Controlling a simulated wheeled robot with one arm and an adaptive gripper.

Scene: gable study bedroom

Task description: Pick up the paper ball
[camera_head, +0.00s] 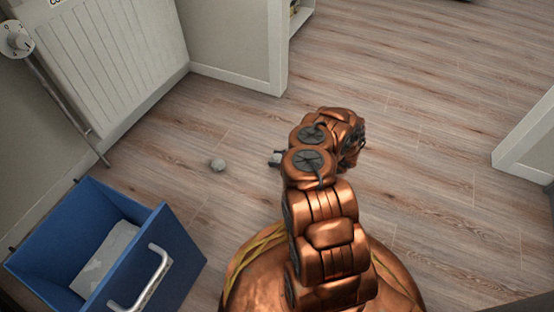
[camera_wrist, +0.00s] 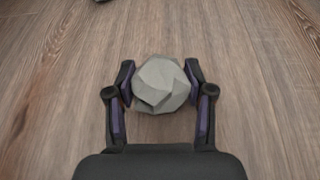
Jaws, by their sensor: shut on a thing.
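A crumpled grey paper ball (camera_wrist: 160,84) sits between the two fingers of my gripper (camera_wrist: 160,78) in the wrist view. The dark fingers with purple pads touch it on both sides, and my gripper is shut on it. In the head view my arm hides most of my gripper; a small dark fingertip part and a pale bit of the ball (camera_head: 275,160) show left of the arm. I cannot tell if the ball is on the floor or just above it.
An open blue drawer or bin (camera_head: 185,250) with a metal handle and pale paper inside stands at lower left. A white radiator (camera_head: 110,50) is on the wall behind. White wall edges stand at top centre and right. The wooden floor (camera_head: 420,110) is clear to the right.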

